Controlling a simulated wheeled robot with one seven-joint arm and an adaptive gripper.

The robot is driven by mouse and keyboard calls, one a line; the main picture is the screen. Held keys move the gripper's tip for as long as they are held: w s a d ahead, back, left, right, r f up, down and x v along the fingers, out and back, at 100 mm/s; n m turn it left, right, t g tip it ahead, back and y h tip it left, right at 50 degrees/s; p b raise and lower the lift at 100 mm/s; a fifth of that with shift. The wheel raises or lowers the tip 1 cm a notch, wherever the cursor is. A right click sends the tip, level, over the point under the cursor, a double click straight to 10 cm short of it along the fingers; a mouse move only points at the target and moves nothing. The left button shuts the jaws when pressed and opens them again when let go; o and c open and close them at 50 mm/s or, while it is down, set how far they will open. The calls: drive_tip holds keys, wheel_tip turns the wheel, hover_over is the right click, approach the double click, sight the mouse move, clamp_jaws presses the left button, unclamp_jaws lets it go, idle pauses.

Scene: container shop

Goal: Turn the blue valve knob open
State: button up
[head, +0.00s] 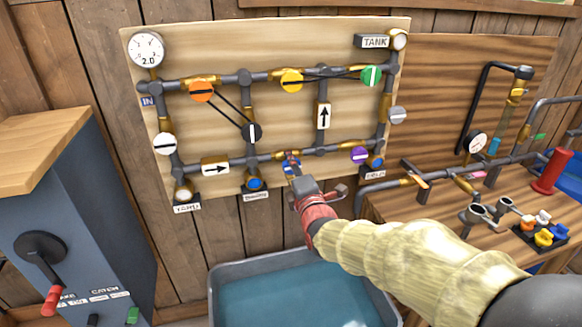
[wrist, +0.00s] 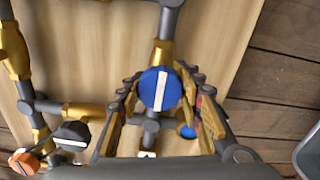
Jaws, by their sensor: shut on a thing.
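The blue valve knob (wrist: 161,90) sits on a brass-fitted pipe. In the wrist view its white line runs up and down, roughly along the pipe. In the head view the blue knob (head: 291,166) is on the lower pipe of the board and is partly hidden by the fingers. My gripper (head: 292,171) reaches it from the lower right. In the wrist view my gripper (wrist: 160,82) has a finger on each side of the knob and is shut on it.
Orange (head: 202,91), yellow (head: 291,79), green (head: 371,75), black (head: 251,131) and purple (head: 359,155) knobs share the board. A gauge (head: 146,49) reads about 2.0. A water-filled tub (head: 222,285) stands below. A workbench with pipes and cups is at right.

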drive_tip(key=shift+f, duration=0.1)
idle(0.3)
drive_tip(key=o, duration=1.2)
drive_tip(key=v, duration=1.2)
